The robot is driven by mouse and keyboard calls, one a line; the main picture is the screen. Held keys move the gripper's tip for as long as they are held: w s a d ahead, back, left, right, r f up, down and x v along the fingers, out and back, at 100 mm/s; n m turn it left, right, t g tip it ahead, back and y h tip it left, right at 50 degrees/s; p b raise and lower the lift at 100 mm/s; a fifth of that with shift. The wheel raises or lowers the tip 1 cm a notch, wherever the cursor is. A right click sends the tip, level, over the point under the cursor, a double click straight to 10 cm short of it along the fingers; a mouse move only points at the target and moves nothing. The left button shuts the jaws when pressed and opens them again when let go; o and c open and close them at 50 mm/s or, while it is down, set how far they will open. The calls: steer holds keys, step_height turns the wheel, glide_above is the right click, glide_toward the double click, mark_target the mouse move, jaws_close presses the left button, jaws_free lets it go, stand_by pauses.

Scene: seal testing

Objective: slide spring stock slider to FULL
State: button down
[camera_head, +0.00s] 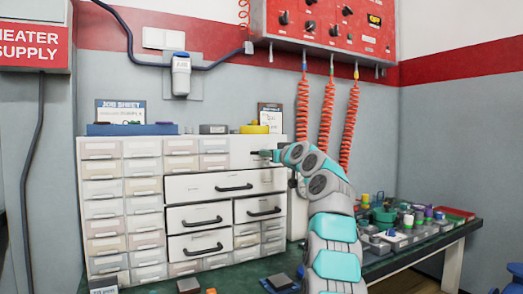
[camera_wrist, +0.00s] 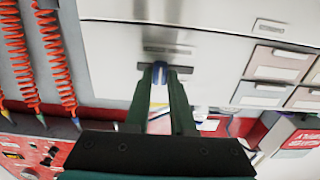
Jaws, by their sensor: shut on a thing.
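My gripper (camera_wrist: 159,78) is shut on a small blue piece, which looks like the slider knob (camera_wrist: 159,70), at the white front panel of the cabinet. A dark slot or strip (camera_wrist: 168,50) shows on the panel beside the fingertips. No FULL marking can be read. In the head view my gripper (camera_head: 268,154) reaches the upper right part of the cabinet (camera_head: 240,148), above the wide top drawer (camera_head: 225,184). There my arm and fingers hide the slider.
Drawers with black handles lie below, and many small drawers (camera_head: 102,190) lie left. Red coiled hoses (camera_head: 303,110) hang behind my arm from a red control box (camera_head: 330,25). Small parts (camera_head: 400,228) crowd the green bench at right. A yellow item (camera_head: 254,129) sits on the cabinet top.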

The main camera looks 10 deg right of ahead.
steer(key=shift+w+d+r+p, duration=0.15)
steer(key=shift+d+p, duration=0.1)
steer(key=shift+d, duration=0.25)
steer(key=shift+w+d+p, duration=0.15)
steer(key=shift+d+p, duration=0.05)
steer(key=shift+d, duration=0.3)
steer(key=c, duration=0.8)
jaws_free()
steer(key=shift+d, duration=0.15)
steer(key=shift+o, duration=0.2)
steer(key=shift+f, duration=0.2)
steer(key=b+v, duration=0.3)
steer(key=v, duration=0.4)
steer(key=shift+s, duration=0.3)
steer(key=shift+r, duration=0.15)
steer(key=shift+d, duration=0.1)
